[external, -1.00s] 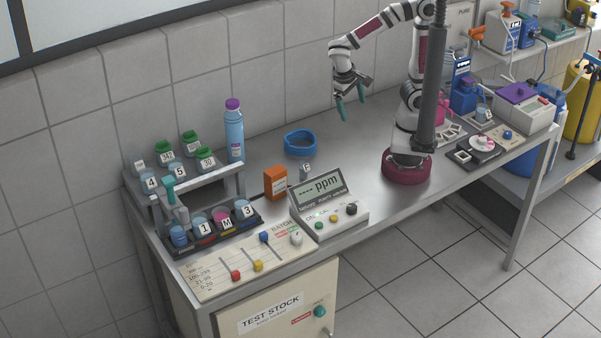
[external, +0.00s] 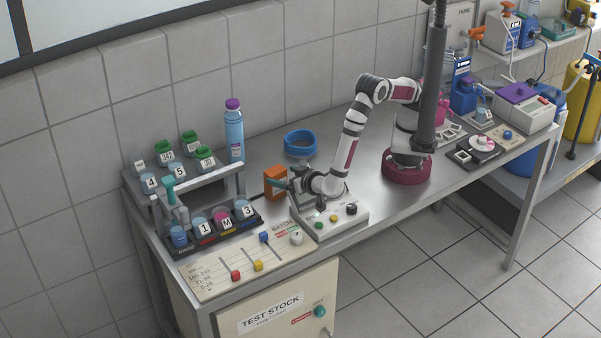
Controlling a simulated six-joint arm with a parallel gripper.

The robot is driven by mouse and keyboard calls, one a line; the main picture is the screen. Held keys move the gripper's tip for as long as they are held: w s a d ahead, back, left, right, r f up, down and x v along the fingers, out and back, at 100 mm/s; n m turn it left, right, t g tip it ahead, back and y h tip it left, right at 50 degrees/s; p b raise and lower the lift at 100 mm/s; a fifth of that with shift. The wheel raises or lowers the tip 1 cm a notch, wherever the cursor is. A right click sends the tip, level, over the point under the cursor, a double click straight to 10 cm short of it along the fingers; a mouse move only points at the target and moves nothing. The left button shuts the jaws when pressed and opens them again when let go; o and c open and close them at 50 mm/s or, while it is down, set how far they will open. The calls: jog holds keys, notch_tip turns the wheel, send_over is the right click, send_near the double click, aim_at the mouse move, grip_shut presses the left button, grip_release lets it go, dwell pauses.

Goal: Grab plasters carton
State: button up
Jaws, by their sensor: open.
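The plasters carton appears to be the small orange box (external: 272,180), standing upright on the steel bench between the bottle rack and the ppm meter; its print is too small to read. The fingers are open and overlap the carton's right side in this view. I cannot tell whether they touch it or how far they reach around it.
The ppm meter (external: 331,219) stands under my wrist, its display mostly hidden. A blue ring (external: 300,142) lies behind. A blue bottle with a purple cap (external: 234,132) and the rack with jars (external: 240,174) stand left. A slider panel (external: 235,268) lies in front.

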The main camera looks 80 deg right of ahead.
aim_at(279, 174)
jog(key=x, duration=0.5)
jog(key=shift+r, duration=0.1)
jog(key=c, duration=1.3)
